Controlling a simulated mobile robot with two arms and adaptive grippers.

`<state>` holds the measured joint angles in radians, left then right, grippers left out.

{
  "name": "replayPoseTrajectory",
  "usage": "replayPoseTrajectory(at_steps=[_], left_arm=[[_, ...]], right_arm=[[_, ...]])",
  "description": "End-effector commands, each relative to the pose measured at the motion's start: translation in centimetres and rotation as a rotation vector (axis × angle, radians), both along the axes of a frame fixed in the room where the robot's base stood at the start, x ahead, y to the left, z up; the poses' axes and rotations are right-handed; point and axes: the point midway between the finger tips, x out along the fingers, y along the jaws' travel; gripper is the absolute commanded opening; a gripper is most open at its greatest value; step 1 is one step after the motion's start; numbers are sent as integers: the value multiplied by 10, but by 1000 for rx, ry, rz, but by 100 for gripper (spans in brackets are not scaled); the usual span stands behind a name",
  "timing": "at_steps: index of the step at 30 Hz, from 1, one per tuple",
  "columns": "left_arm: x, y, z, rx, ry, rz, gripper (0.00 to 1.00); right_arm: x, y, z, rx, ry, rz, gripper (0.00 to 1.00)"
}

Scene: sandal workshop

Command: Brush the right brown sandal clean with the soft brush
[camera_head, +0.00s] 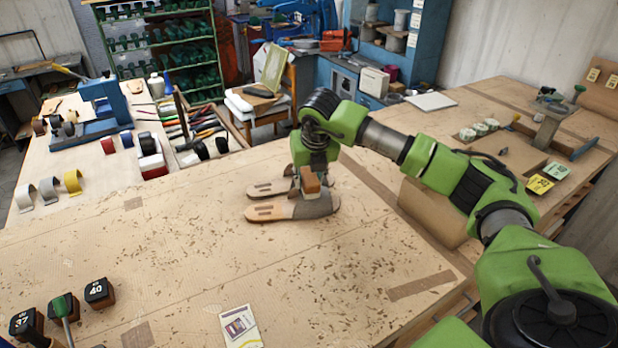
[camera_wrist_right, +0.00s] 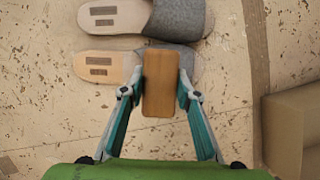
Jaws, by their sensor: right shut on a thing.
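Two open-backed sandals lie side by side on the workbench, heels to the left. They look grey with tan insoles rather than brown. The near sandal (camera_head: 262,212) also shows in the wrist view (camera_wrist_right: 98,66), below the far sandal (camera_wrist_right: 112,17). My right gripper (camera_head: 312,170) points down above them and is shut on a wooden block, the soft brush (camera_head: 310,183). In the wrist view the brush (camera_wrist_right: 160,84) overlaps the near sandal where its insole meets the grey upper. Its bristles are hidden, so I cannot tell whether they touch. My left gripper is out of view.
A brown box (camera_head: 430,212) stands right of the sandals. Numbered dark blocks (camera_head: 99,292) sit at the front left, and a printed card (camera_head: 240,327) lies at the front edge.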

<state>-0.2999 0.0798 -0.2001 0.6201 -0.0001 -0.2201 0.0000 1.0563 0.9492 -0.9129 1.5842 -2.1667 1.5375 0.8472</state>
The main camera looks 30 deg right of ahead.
Motion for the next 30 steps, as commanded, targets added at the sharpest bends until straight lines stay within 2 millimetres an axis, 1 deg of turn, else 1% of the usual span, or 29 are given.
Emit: replayPoseTrajectory(at_steps=[8, 20, 30], left_arm=[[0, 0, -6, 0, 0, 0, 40], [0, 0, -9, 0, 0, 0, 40], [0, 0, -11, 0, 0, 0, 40]], right_arm=[[0, 0, -7, 0, 0, 0, 8], [1, 0, -5, 0, 0, 0, 8], [15, -5, -4, 1, -1, -1, 8]])
